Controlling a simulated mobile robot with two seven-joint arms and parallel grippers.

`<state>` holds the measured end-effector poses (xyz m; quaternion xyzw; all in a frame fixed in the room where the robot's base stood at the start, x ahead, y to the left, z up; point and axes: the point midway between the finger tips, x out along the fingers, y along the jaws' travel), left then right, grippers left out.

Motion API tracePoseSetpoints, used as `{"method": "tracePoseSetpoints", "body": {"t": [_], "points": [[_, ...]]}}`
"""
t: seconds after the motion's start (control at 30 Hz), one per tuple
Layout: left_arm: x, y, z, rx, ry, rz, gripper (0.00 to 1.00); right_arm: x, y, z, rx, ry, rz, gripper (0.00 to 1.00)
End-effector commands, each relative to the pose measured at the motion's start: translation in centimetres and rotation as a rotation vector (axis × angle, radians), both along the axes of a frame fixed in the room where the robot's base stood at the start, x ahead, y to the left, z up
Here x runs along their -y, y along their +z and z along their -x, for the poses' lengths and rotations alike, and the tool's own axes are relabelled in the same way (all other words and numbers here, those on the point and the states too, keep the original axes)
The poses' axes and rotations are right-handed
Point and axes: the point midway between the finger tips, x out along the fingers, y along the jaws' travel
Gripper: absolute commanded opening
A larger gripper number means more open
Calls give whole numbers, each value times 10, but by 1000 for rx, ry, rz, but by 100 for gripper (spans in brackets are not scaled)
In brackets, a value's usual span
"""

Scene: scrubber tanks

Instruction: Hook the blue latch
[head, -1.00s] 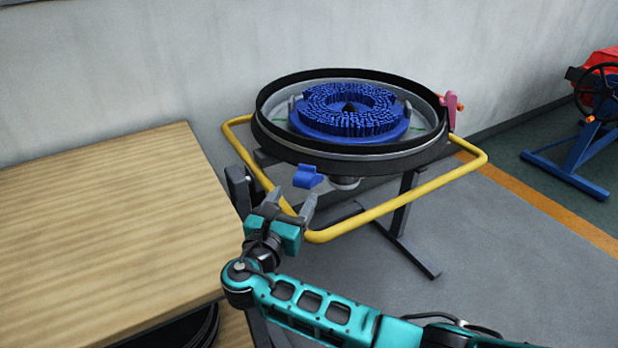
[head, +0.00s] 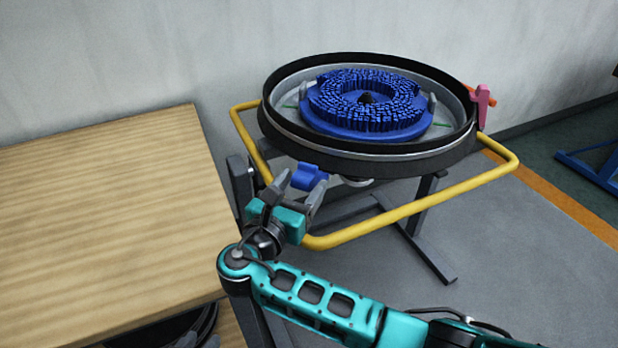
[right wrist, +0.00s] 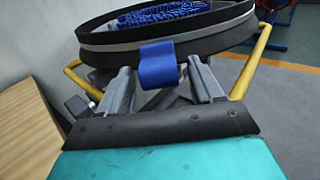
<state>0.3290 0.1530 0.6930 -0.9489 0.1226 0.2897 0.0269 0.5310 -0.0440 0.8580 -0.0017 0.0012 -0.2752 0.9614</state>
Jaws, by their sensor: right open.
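The blue latch (head: 311,176) hangs at the front left of the round tank (head: 400,165), just below its black rim. In the right wrist view the blue latch (right wrist: 158,65) shows between the two fingers, in front of the tank wall. My right gripper (head: 299,187) is open, with its fingertips close to the latch and pointing towards the tank. In the right wrist view the open fingers (right wrist: 159,76) lie either side of the latch with gaps visible. I cannot tell whether they touch it. My left gripper is not in view.
A yellow tube frame (head: 410,210) runs around the tank, close to my right gripper. A wooden table (head: 110,220) stands at the left. A blue brush disc (head: 365,125) lies in the tank. A pink latch (head: 482,105) sits on the tank's right side.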

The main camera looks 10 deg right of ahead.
Motion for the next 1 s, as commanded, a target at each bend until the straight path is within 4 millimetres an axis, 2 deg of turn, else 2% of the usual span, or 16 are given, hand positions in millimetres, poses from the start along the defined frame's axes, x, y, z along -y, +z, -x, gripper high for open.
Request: {"method": "tracePoseSetpoints", "body": {"t": [0.53,1.0], "points": [[1,1,-1,3,-2,2,36,-4,0,4,0,0,0,66],[1,-3,4,-10,-1,2,36,-4,0,3,0,0,0,22]]}}
